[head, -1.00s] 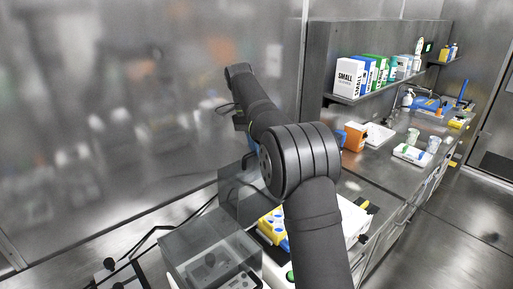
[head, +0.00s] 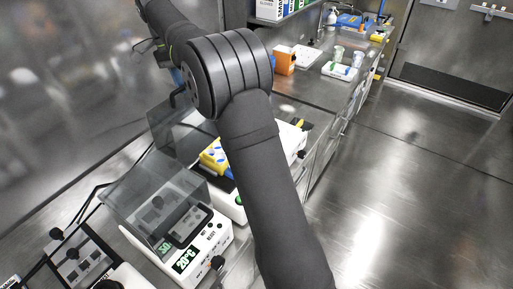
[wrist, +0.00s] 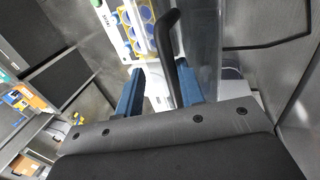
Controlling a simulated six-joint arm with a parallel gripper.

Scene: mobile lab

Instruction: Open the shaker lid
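The shaker in the head view is a white bench unit with a yellow rack (head: 212,154) of blue-topped wells on it. A smoky clear lid panel (head: 172,128) stands raised at its left side. In the wrist view the clear lid (wrist: 205,40) is at the right of the yellow rack (wrist: 140,22), with a curved black handle (wrist: 172,48). My gripper (wrist: 160,68) is open, and the handle lies between its blue fingers, close to the right one. Whether it touches is unclear. In the head view my arm hides much of the shaker and gripper.
A second unit with a smoky clear cover (head: 160,198) and a 20°C display (head: 186,260) stands in front. An orange box (head: 284,61), a white tray (head: 300,56) and cups lie on the bench behind. Open floor (head: 400,200) is at the right.

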